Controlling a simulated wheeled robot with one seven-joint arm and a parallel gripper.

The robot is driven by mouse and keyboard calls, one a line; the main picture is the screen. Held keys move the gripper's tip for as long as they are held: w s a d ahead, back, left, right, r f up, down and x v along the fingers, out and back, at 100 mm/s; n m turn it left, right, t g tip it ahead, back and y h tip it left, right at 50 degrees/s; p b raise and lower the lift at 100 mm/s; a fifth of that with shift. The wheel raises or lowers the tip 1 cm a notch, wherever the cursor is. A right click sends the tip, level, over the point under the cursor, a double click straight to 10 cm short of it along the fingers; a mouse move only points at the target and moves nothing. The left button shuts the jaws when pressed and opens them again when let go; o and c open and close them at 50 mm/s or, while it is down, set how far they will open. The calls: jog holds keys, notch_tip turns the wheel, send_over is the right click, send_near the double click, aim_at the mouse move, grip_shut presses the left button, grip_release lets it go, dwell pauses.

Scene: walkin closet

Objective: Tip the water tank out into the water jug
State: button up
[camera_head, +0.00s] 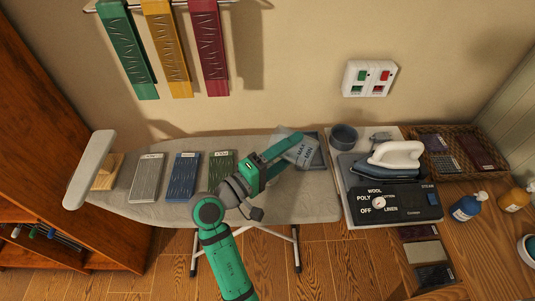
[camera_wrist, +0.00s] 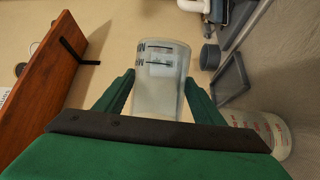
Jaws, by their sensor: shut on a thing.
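My gripper (camera_head: 283,157) is shut on the water tank (camera_head: 300,150), a clear tank with MAX and MIN marks. In the head view the tank is tilted above the right part of the ironing board. In the wrist view the tank (camera_wrist: 160,85) sits between the two green fingers (camera_wrist: 160,92), and something pale shows inside it. A translucent jug with reddish marks (camera_wrist: 268,132) is at the lower right of the wrist view, partly cut off by my gripper and apart from the tank. I cannot make out the jug in the head view.
A grey shallow tray (camera_head: 318,150) and a dark round cup (camera_head: 343,137) are close to the tank's right. An iron (camera_head: 390,160) sits on its station beyond. Folded cloths (camera_head: 185,177) lie on the ironing board (camera_head: 275,205) to the left. Bottles (camera_head: 466,207) stand far right.

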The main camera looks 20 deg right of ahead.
jog(key=shift+a+f+n, duration=0.15)
jog(key=shift+n, duration=0.25)
jog(key=shift+w+a+r+n+t+h, duration=0.15)
jog(key=shift+r+n+t+h, duration=0.25)
jog(key=shift+n, duration=0.5)
dwell(0.6)
